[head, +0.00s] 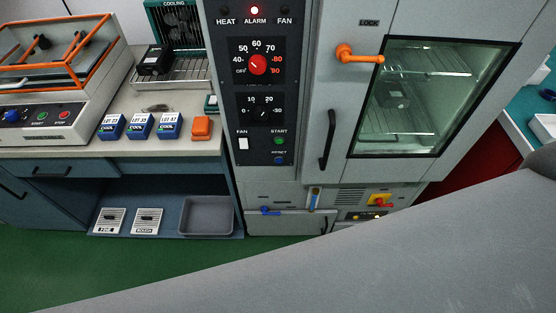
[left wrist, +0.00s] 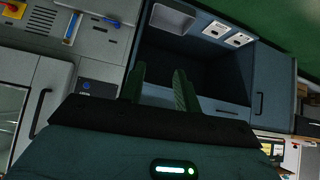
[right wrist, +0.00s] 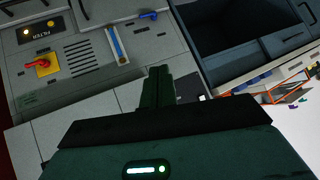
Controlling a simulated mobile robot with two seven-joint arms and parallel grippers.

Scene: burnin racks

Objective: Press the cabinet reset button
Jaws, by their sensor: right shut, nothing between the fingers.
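The blue reset button (head: 279,160) sits at the bottom of the black control panel (head: 265,100) on the grey cabinet, below the green start button (head: 279,141). A red alarm lamp (head: 254,10) is lit at the panel's top. The reset button also shows in the left wrist view (left wrist: 87,86), left of my left gripper (left wrist: 158,72), whose two fingers are apart and empty. My right gripper (right wrist: 160,70) is shut and empty, in front of the cabinet's lower front in the right wrist view. The reset button is not clearly visible there. Neither gripper shows in the head view.
The cabinet door has a glass window (head: 432,95), an orange lock handle (head: 358,55) and a black handle (head: 326,140). A bench (head: 70,150) with blue packs and an orange block stands left. A large grey surface fills the lower right of the head view.

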